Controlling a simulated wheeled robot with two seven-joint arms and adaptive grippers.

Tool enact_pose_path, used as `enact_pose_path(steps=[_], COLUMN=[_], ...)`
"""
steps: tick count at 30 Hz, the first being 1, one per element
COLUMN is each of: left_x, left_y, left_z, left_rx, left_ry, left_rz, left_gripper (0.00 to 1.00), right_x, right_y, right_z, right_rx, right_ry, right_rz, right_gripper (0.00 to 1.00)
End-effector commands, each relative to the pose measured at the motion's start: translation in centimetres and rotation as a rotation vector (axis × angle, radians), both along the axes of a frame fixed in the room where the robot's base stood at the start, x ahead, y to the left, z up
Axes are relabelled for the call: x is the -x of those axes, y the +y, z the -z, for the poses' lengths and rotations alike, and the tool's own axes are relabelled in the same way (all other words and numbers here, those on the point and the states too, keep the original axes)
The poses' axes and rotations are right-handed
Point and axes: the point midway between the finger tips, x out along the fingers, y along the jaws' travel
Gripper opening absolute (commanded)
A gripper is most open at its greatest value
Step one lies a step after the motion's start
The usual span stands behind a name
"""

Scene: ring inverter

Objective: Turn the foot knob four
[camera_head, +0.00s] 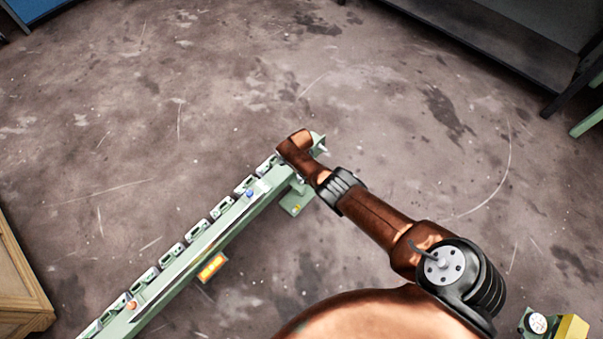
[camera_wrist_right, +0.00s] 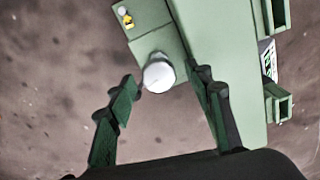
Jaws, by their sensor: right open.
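A pale round knob (camera_wrist_right: 159,74) sits on a green foot box (camera_wrist_right: 158,44) in the right wrist view. No number on it can be read. My right gripper (camera_wrist_right: 165,80) is open, with one dark green finger on each side of the knob. I cannot tell whether either finger touches it. In the head view the foot box (camera_head: 296,203) sticks out from the side of the long green rail (camera_head: 205,244), near its far end. My right arm reaches over that end and hides the gripper. My left gripper is not in view.
The rail carries several small grey-green units (camera_head: 221,207) and an orange lit panel (camera_head: 212,267). A wooden crate (camera_head: 18,280) stands at the left. A dark bench (camera_head: 490,40) is at the upper right. The stained floor between is clear.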

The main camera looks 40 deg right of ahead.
Motion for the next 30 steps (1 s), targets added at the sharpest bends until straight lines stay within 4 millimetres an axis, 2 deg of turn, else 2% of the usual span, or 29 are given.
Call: enact_pose_path(steps=[10,16,23,30], left_x=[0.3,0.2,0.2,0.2], left_y=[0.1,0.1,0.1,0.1], left_z=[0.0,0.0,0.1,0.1], left_rx=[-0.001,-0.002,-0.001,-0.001], left_ry=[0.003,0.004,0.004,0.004], left_rz=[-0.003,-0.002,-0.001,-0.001], left_gripper=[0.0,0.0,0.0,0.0], right_x=[-0.1,-0.4,0.0,0.0], right_y=[0.5,1.1,0.2,0.1], right_z=[0.0,-1.0,-3.2,-6.9], right_rx=[-0.007,-0.015,-0.003,-0.002], right_ry=[0.0,-0.004,-0.002,-0.003], right_rz=[-0.004,-0.014,0.0,0.0], right_gripper=[0.47,0.47,0.47,0.47])
